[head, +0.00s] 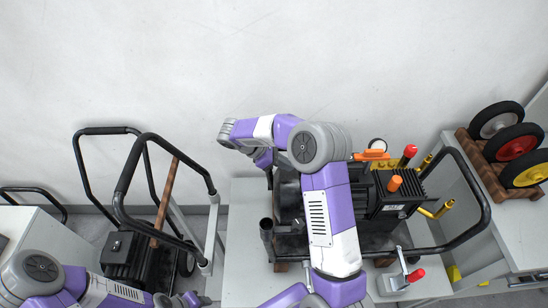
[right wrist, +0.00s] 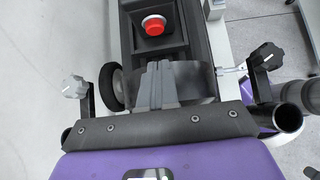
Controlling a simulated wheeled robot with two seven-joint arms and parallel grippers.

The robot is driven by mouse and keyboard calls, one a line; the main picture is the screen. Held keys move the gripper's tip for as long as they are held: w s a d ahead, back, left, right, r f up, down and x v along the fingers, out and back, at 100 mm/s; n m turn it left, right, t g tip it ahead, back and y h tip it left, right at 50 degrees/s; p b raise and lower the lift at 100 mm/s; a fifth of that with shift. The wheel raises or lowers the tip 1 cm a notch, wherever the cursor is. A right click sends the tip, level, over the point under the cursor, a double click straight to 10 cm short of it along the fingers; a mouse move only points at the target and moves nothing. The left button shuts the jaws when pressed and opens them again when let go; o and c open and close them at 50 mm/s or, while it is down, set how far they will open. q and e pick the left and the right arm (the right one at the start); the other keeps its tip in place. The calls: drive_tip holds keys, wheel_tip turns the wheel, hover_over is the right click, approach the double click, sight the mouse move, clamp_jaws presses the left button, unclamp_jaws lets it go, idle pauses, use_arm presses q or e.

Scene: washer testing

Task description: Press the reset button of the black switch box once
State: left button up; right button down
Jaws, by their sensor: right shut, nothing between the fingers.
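In the right wrist view a red round button (right wrist: 153,25) sits in a pale ring on a black box (right wrist: 160,48), near the top of the picture. My right gripper (right wrist: 166,68) is shut and empty. Its fingertips point toward the box, below the button in the picture; they appear apart from the button. In the head view my right arm bends over the bench, and the box and the gripper's fingertips are hidden or cannot be made out there. My left arm lies at the bottom left of the head view, with no fingers visible.
A black pump unit (head: 392,198) with a tube frame and red and orange knobs stands on the grey bench (head: 240,292). A black-handled cart (head: 128,185) stands left. The white wall (head: 150,50) closes the back.

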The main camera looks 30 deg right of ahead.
drive_tip(key=shift+s+d+f, duration=0.1)
drive_tip(key=shift+s+d, duration=0.3)
drive_tip(key=shift+d, duration=0.3)
drive_tip(key=shift+s+d+f, duration=0.1)
drive_tip(key=shift+s+d, duration=0.25)
drive_tip(key=shift+d, duration=0.3)
drive_tip(key=shift+s+d+f, duration=0.1)
drive_tip(key=shift+s+d, duration=0.3)
drive_tip(key=shift+d, duration=0.3)
drive_tip(key=shift+r, duration=0.1)
drive_tip(key=shift+s+d+p, duration=0.4)
drive_tip(key=shift+d, duration=0.45)
